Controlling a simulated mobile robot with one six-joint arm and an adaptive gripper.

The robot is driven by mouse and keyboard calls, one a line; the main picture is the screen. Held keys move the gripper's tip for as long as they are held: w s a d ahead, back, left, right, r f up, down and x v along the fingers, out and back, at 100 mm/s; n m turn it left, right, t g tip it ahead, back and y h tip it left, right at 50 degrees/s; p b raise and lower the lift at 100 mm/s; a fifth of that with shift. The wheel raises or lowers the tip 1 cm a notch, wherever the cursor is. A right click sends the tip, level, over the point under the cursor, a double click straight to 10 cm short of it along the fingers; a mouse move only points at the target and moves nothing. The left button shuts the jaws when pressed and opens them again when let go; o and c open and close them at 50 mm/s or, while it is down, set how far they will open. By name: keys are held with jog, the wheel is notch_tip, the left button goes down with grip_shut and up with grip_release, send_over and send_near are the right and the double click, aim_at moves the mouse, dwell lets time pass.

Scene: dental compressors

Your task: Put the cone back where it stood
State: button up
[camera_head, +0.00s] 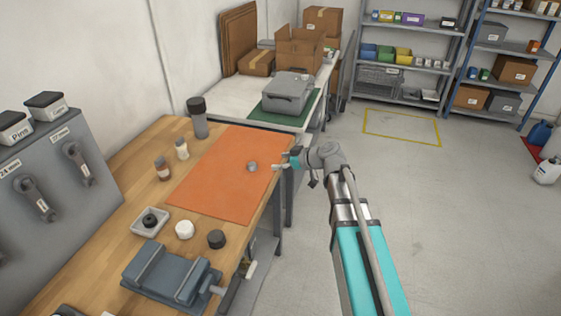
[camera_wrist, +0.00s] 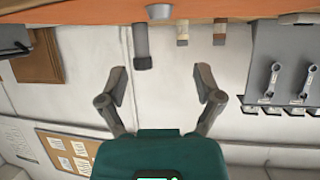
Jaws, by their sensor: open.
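The cone looks to be the small grey tapered piece (camera_head: 252,166) on the orange mat (camera_head: 215,190), near the mat's right side. In the wrist view, which is upside down, the grey piece (camera_wrist: 160,11) shows at the top edge, lined up between my fingers but beyond them. My gripper (camera_head: 280,160) is at the right edge of the bench, a short way right of the grey piece and apart from it. In the wrist view my gripper (camera_wrist: 161,75) is open, with nothing between its fingers. No mark of the cone's former place is clear.
A tray with a black part (camera_head: 150,221), a white disc (camera_head: 184,229), a dark cylinder (camera_head: 216,239) and a vise (camera_head: 170,275) stand nearer.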

jog(key=s+d+f+m+g+h, duration=0.2)
jog(key=s+d+f+m+h, duration=0.1)
jog(key=s, duration=0.3)
jog(key=s+d+f+m+g+h, duration=0.2)
jog(key=s+d+f+m+h, duration=0.2)
jog(key=s+d+m, duration=0.1)
jog(key=s+d+f+m+g+h, duration=0.2)
jog(key=s+d+f+m+h, duration=0.1)
jog(key=s, duration=0.6)
jog(key=d+m+h, duration=0.1)
jog(key=d, duration=0.1)
jog(key=shift+s+d+f, duration=0.15)
jog(key=shift+d+f, duration=0.15)
jog(key=shift+d, duration=0.1)
